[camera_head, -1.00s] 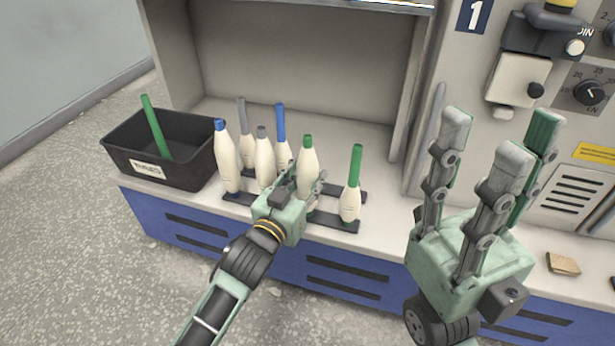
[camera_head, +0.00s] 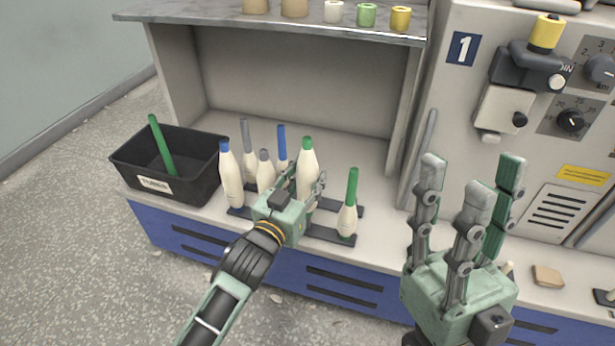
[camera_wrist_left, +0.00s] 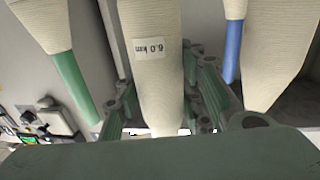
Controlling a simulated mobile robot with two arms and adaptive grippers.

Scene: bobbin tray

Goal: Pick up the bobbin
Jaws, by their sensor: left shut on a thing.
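My left gripper (camera_head: 303,186) is shut around a cream bobbin (camera_head: 307,160) with a green top, held upright. In the left wrist view this bobbin (camera_wrist_left: 158,70) stands between the fingers and carries an upside-down "6.0 km" label. It sits higher than its neighbours; the hand hides its lower end. Several other bobbins stand on the dark tray (camera_head: 328,235): a blue-topped one (camera_head: 231,175) at left, grey- and blue-tubed ones behind, and a slim green-tubed one (camera_head: 347,220) at right. My right gripper (camera_head: 468,205) is open and empty, its fingers pointing up, away from the tray.
A black box (camera_head: 200,190) labelled "TUBES" holds a green tube (camera_head: 161,145), left of the tray. A shelf (camera_head: 290,22) with several small cones hangs above. A machine panel (camera_head: 560,120) stands at right. A tan block (camera_head: 547,277) lies on the right counter.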

